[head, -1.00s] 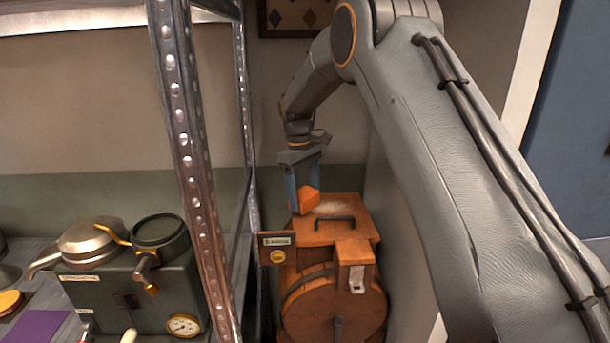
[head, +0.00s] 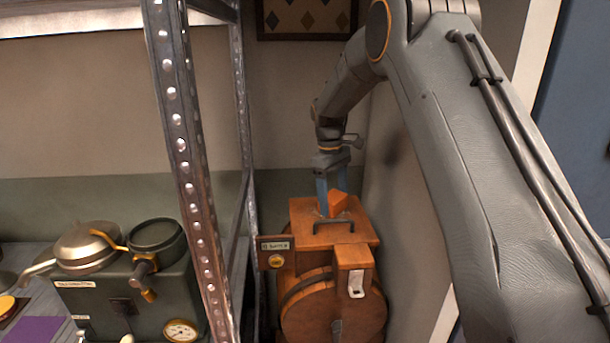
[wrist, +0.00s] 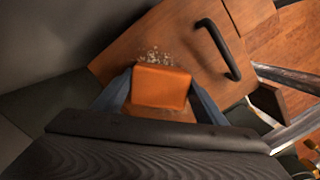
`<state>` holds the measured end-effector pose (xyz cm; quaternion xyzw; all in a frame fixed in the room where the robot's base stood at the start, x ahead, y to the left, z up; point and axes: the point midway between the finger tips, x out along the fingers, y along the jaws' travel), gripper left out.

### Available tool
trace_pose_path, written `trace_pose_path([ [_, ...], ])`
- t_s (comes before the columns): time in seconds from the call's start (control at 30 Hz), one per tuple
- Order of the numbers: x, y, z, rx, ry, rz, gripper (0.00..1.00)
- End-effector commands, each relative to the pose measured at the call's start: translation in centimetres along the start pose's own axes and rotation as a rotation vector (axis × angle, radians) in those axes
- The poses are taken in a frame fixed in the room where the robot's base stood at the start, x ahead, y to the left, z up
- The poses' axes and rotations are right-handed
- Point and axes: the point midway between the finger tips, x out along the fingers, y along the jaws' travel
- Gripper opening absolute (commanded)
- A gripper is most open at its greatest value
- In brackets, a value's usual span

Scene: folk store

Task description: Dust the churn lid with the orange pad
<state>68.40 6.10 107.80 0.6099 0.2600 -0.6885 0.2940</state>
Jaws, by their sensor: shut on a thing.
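The orange pad (head: 337,203) is held between the blue fingers of my gripper (head: 333,198), which is shut on it. It also shows in the wrist view as an orange block (wrist: 161,88). The pad is at the lid of the wooden churn, behind the dark handle (head: 334,226); I cannot tell whether it touches. The churn lid (head: 362,234) is a flat wooden top. In the wrist view a small patch of pale dust (wrist: 153,56) lies on the lid just beyond the pad. The lid surface under the pad is hidden.
A metal shelf post (head: 186,150) stands left of the churn (head: 330,312). The wall is close on the right. A green machine (head: 125,290) sits on the counter at left.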

Motion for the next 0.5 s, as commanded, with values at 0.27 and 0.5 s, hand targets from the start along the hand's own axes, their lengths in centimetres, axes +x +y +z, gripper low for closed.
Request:
trace_pose_path([
  [0.27, 0.2, 1.4, 1.5, -0.007, -0.002, 0.0, 0.45],
  [0.5, 0.4, 2.5, 2.7, -0.014, -0.002, 0.001, 0.45],
])
